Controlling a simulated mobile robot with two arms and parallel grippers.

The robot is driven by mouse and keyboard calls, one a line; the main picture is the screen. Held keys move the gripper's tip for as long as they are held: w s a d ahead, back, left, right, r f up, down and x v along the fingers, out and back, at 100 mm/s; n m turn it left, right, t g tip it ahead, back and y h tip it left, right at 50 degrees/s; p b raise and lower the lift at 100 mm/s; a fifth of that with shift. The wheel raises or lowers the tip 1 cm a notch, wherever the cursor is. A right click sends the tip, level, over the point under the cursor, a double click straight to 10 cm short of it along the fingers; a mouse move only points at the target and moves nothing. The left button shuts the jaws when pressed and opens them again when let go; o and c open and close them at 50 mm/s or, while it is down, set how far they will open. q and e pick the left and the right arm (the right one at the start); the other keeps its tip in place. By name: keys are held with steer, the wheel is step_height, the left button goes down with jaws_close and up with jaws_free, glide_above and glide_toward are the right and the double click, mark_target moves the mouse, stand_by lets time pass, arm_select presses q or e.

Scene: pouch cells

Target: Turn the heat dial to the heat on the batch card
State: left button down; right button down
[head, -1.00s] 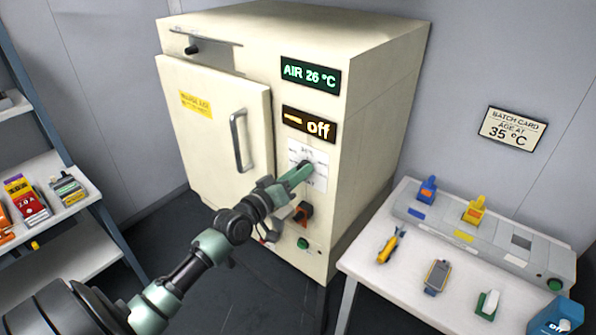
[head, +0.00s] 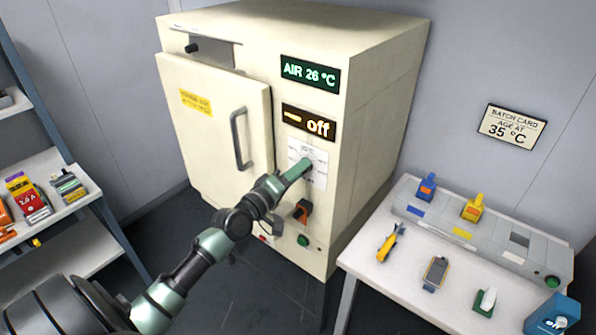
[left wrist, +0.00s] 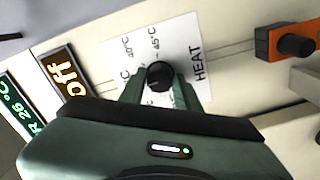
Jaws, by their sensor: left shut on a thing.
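The heat dial (left wrist: 159,76) is a black knob on a white scale card (left wrist: 190,45) marked HEAT, with 40 °C and 45 °C legible in the left wrist view. My left gripper (left wrist: 160,88) is shut on the dial, its green fingers on either side of it. In the head view my left gripper (head: 303,167) hides the dial against the scale card (head: 318,172). The batch card (head: 512,126) on the wall reads "AGE AT 35 °C". The amber display (head: 308,123) reads "off". My right gripper is not in view.
The cream oven (head: 345,90) has a closed-looking door with a bar handle (head: 240,138) left of the dial. An orange and black switch (head: 302,210) and green button (head: 303,240) sit below. A white table (head: 385,265) with tools stands right, a shelf (head: 70,207) left.

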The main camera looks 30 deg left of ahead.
arm_select(q)
steer(key=c, duration=1)
jaws_free()
steer(key=s, duration=0.2)
steer(key=s+b, duration=0.1)
steer(key=s, duration=0.2)
steer(key=s+b, duration=0.1)
steer(key=s, duration=0.1)
steer(key=shift+s+a, duration=0.3)
steer(key=shift+s, duration=0.05)
steer(key=shift+f, duration=0.15)
